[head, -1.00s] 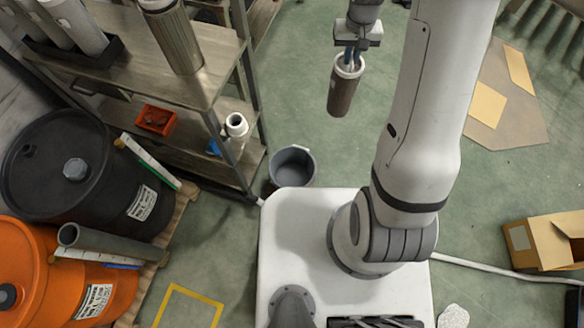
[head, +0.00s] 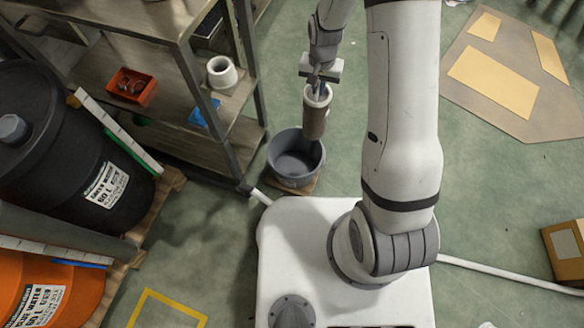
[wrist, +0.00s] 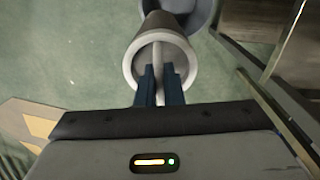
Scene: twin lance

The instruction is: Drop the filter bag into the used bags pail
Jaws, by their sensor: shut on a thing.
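The filter bag (head: 314,118) is a brown cylinder with a pale rim, hanging upright below my gripper (head: 319,86). In the wrist view my gripper (wrist: 160,84) has its two dark blue fingers shut on a pale bar across the open top of the filter bag (wrist: 160,57). In the wrist view the pail (wrist: 203,14) shows partly behind the bag.
A metal shelf (head: 150,152) stands left of the pail, holding an orange bin (head: 131,86) and a white roll (head: 222,73). Black (head: 60,140) and orange (head: 60,290) drums stand at left. Flat cardboard (head: 520,115) lies on open green floor at right.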

